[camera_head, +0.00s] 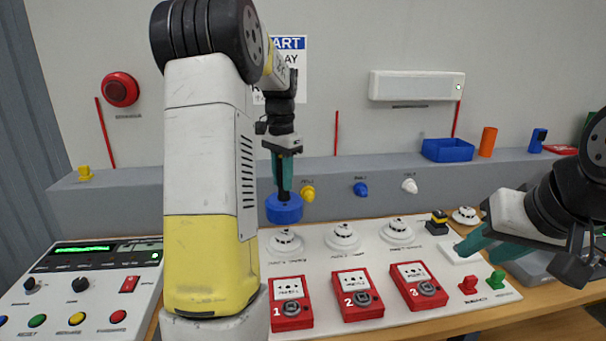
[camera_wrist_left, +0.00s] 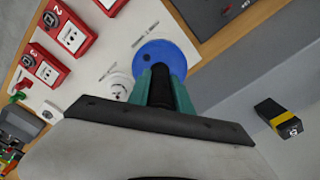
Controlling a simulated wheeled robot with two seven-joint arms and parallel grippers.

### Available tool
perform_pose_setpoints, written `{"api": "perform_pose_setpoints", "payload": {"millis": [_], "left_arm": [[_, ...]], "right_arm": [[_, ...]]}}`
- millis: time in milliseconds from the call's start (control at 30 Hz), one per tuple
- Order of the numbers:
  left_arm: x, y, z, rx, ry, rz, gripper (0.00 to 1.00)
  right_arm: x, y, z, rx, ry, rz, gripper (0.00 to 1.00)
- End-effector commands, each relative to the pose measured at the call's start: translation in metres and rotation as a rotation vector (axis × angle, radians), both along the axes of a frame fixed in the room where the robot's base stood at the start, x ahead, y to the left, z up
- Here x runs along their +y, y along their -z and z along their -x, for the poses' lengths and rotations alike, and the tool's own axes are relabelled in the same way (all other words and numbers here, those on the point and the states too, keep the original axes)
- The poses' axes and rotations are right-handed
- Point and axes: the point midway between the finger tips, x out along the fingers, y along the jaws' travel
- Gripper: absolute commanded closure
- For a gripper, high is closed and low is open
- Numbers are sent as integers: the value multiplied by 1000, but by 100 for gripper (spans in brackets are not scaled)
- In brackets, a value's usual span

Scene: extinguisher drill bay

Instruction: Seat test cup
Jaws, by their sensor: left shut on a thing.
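The blue test cup (camera_head: 284,209) hangs below my left gripper (camera_head: 283,184), whose teal fingers are shut on its dark stem. In the left wrist view, the cup (camera_wrist_left: 160,58) shows as a blue disc beyond the gripper (camera_wrist_left: 160,88). In the head view it appears just above and behind the leftmost white detector (camera_head: 285,243), apart from it. Two more detectors stand in the row, the middle one (camera_head: 342,237) and the right one (camera_head: 397,232). My right gripper (camera_head: 481,251) is at the right, its teal fingers apart and empty over the board.
Three red call points (camera_head: 357,295) line the front of the white board. A control panel (camera_head: 85,290) is at the left. Yellow, blue (camera_head: 361,189) and white knobs sit on the grey ledge behind. A blue bin (camera_head: 447,150) and an orange cylinder (camera_head: 487,141) stand on top.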

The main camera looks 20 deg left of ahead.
Motion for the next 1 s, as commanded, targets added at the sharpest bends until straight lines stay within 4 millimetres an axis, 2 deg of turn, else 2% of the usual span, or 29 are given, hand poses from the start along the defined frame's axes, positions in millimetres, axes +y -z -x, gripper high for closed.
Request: {"api": "perform_pose_setpoints", "payload": {"millis": [500, 1000], "left_arm": [[0, 43, 0, 1, 0, 0, 100], [0, 49, 0, 0, 0, 0, 100]], "right_arm": [[0, 0, 0, 0, 0, 0, 64], [0, 0, 0, 0, 0, 0, 64]]}}
